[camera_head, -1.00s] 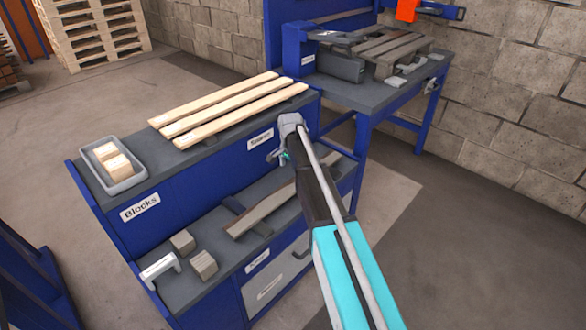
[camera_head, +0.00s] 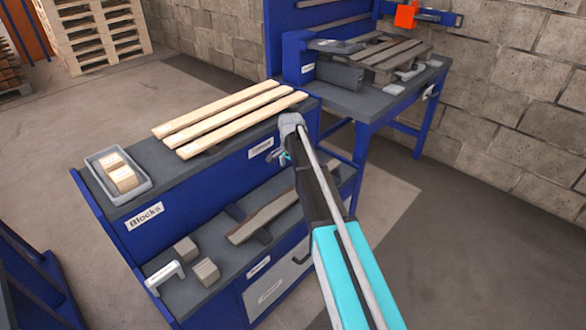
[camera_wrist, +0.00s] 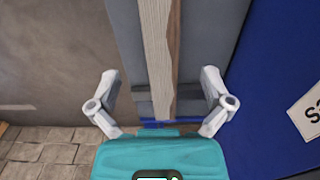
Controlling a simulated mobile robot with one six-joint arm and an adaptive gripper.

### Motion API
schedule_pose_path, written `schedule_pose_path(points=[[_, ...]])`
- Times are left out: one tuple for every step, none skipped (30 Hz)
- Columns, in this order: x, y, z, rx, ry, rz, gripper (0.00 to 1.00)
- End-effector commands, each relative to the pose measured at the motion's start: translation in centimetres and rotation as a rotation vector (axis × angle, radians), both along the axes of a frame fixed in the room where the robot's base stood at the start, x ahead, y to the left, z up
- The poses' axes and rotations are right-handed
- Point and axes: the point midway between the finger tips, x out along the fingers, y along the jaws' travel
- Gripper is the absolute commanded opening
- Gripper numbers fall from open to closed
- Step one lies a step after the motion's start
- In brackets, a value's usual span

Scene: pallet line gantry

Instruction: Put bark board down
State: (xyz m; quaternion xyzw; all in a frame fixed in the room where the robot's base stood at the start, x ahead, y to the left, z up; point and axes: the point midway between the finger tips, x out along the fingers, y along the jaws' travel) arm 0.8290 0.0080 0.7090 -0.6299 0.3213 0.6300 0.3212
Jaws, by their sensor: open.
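The bark board (camera_head: 262,217) is a grey-brown plank with an uneven edge. It lies on the lower shelf of the blue bench, across dark grey supports. In the wrist view the board (camera_wrist: 158,45) runs lengthwise away from me, its near end in line with the gap between my fingers. My gripper (camera_wrist: 160,90) is open, one pale finger on each side of the board and apart from it.
Three pale slats (camera_head: 235,115) lie on the bench top beside a grey tray (camera_head: 101,194) of blocks. Two loose blocks (camera_head: 206,271) and a white bracket (camera_head: 164,274) sit on the shelf's left. A blue worktable (camera_head: 365,103) with a slatted pallet stands behind.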

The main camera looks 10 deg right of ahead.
Motion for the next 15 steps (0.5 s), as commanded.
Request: schedule_pose_path(points=[[0.0, 0.0, 0.0, 0.000, 0.000, 0.000, 1.00], [0.0, 0.0, 0.0, 0.000, 0.000, 0.000, 1.00], [0.0, 0.0, 0.0, 0.000, 0.000, 0.000, 1.00], [0.0, 0.0, 0.0, 0.000, 0.000, 0.000, 1.00], [0.0, 0.0, 0.0, 0.000, 0.000, 0.000, 1.00], [0.0, 0.0, 0.0, 0.000, 0.000, 0.000, 1.00], [0.0, 0.0, 0.0, 0.000, 0.000, 0.000, 1.00], [0.0, 0.0, 0.0, 0.000, 0.000, 0.000, 1.00], [-0.1, 0.0, 0.0, 0.000, 0.000, 0.002, 1.00], [-0.2, 0.0, 0.0, 0.000, 0.000, 0.004, 1.00], [-0.4, 0.0, 0.0, 0.000, 0.000, 0.008, 1.00], [-0.8, 0.0, 0.0, 0.000, 0.000, 0.018, 1.00], [-1.2, 0.0, 0.0, 0.000, 0.000, 0.028, 1.00], [-1.6, -0.1, 0.0, 0.000, 0.000, 0.039, 1.00], [-2.4, -0.1, 0.0, 0.000, 0.000, 0.061, 1.00]])
